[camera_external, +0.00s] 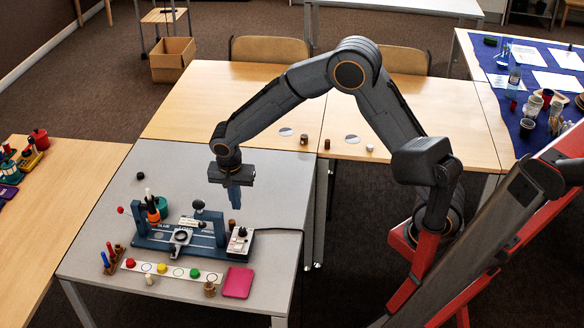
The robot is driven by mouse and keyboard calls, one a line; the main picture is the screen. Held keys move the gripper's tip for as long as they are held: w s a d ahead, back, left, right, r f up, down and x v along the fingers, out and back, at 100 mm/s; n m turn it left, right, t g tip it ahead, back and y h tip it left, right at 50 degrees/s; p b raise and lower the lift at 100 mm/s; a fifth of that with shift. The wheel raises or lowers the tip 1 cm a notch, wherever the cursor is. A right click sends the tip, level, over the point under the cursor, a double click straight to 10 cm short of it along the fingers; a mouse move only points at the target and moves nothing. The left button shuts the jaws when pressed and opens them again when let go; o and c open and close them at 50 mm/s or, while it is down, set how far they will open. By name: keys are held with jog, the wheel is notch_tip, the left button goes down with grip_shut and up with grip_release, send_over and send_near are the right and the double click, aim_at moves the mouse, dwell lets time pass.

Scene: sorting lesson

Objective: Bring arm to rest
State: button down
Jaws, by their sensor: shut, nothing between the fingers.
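My arm (352,68) arches from my red base at the right over to the grey table. My gripper (235,196) points down above the right part of the blue apparatus (206,252), near its back edge. The fingers are shut with nothing between them. Whether the fingertips touch anything below cannot be told from this view.
The grey table (108,240) bears a white strip with coloured pieces (178,272), a pink pad (237,283), a bottle (153,210) and a small rack (110,261). Wooden tables (200,95) adjoin behind and left. The grey table's back is mostly clear.

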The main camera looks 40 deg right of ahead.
jog(key=s+d+r+n, duration=0.1)
jog(key=s+d+n, duration=0.15)
jog(key=d, duration=0.65)
jog(key=s+d+n, duration=0.2)
jog(key=s+d, duration=0.1)
jog(key=d, duration=0.7)
jog(key=s+d+n+y, duration=0.1)
jog(key=s+d+n, duration=0.3)
jog(key=s+d, duration=0.6)
jog(key=shift+s+d+f, duration=0.2)
jog(key=shift+s+d, duration=0.15)
jog(key=shift+d, duration=0.1)
